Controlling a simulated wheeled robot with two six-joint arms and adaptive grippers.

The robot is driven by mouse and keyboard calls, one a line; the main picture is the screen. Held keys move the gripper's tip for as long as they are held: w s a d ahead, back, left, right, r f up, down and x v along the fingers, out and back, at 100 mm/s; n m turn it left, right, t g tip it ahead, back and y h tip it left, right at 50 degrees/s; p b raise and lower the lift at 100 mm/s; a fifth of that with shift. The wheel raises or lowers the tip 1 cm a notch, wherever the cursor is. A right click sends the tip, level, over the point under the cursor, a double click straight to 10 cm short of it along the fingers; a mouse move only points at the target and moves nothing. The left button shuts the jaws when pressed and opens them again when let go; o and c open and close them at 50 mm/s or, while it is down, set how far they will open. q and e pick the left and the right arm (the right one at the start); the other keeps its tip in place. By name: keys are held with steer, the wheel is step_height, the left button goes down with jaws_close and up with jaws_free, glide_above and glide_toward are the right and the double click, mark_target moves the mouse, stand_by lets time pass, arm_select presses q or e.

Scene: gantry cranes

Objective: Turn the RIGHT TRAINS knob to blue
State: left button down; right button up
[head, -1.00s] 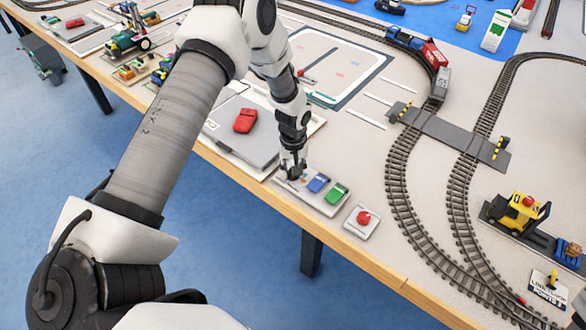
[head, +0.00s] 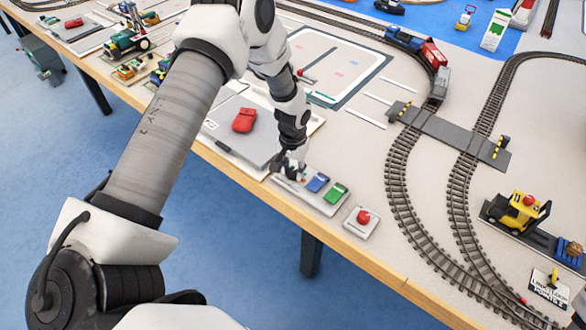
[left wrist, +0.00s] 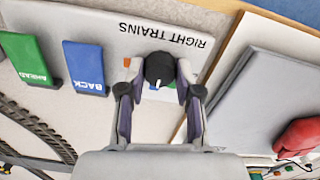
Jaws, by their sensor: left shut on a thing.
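The RIGHT TRAINS panel (head: 325,193) lies near the table's front edge, with a blue BACK button (head: 318,183) and a green button (head: 336,192). Its black knob (left wrist: 160,67) shows in the left wrist view, where the panel's lettering is upside down. The knob has a white pointer mark. My left gripper (head: 289,165) is on the panel's left end, its fingers shut around the knob, one on each side. An orange mark (left wrist: 127,62) shows beside the knob.
A red button on a white plate (head: 362,221) sits right of the panel. A grey slab (head: 232,150) with a red object (head: 244,120) lies left of it. Train tracks (head: 400,190) curve farther right. The wooden table edge (head: 270,210) runs close in front.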

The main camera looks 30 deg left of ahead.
mark_target(293, 172)
arm_select(q)
steer(key=shift+s+f, duration=0.1)
steer(key=shift+s, duration=0.1)
steer(key=c, duration=0.8)
jaws_free()
steer(key=shift+w+r, duration=0.1)
steer(key=shift+r, duration=0.2)
step_height(293, 172, up, 12)
steer(key=shift+f, duration=0.2)
